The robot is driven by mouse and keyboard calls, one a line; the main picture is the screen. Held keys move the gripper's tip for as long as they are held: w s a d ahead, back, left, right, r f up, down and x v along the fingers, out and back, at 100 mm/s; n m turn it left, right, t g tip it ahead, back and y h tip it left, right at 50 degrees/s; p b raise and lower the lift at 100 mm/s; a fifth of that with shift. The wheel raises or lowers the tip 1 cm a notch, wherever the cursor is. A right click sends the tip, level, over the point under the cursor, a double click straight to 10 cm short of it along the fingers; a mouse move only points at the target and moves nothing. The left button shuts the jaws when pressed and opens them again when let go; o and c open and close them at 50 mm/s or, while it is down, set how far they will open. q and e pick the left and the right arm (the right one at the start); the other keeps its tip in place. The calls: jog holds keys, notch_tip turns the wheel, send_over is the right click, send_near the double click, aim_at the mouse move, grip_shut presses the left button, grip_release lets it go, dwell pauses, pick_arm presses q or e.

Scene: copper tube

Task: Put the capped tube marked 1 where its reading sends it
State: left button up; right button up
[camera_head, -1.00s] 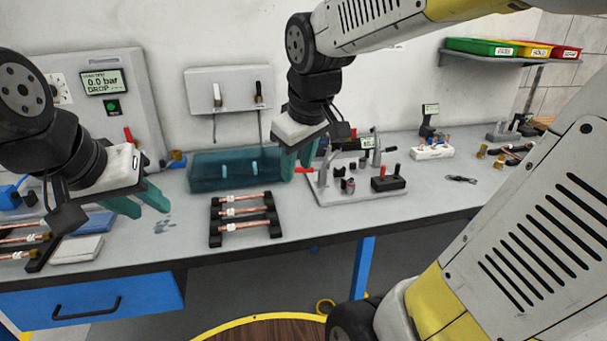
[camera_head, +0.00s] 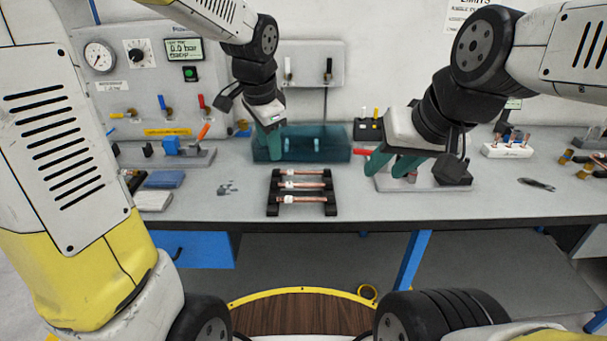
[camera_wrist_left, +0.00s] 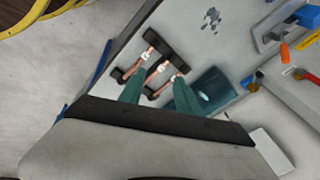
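Three copper tubes with white labelled pieces lie across a black rack (camera_head: 273,194) in the middle of the bench; the markings are too small to read, so I cannot tell which is tube 1. The tubes (camera_wrist_left: 161,68) and rack also show in the left wrist view. My left gripper (camera_head: 270,140) hangs behind the rack, over the left end of the teal tank (camera_head: 330,145). Its fingers (camera_wrist_left: 158,92) are apart with nothing visibly held. My right gripper (camera_head: 387,168) is right of the rack, over the grey fixture plate, fingers apart and empty.
A pressure panel with a display (camera_head: 183,50) reading 0.0 bar and a dial gauge (camera_head: 99,57) stands at the left. A blue pad (camera_head: 165,179) lies before it. A white tube block (camera_head: 507,150) stands right. The bench front around the rack is clear.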

aim_at(305, 184)
pick_arm(q)
jog(key=w+d+f+m, duration=0.2)
jog(key=w+f, duration=0.1)
jog(key=f, duration=0.2)
jog(key=w+d+f+m, duration=0.2)
jog(key=w+d+f, duration=0.1)
jog(key=f, duration=0.3)
jog(key=w+d+f+m+g, duration=0.1)
jog(key=w+d+f+m, duration=0.1)
jog(key=f, duration=0.4)
jog(key=shift+w+d+f, duration=0.1)
jog(key=shift+w+d, duration=0.45)
jog(key=shift+d, duration=0.05)
grip_shut()
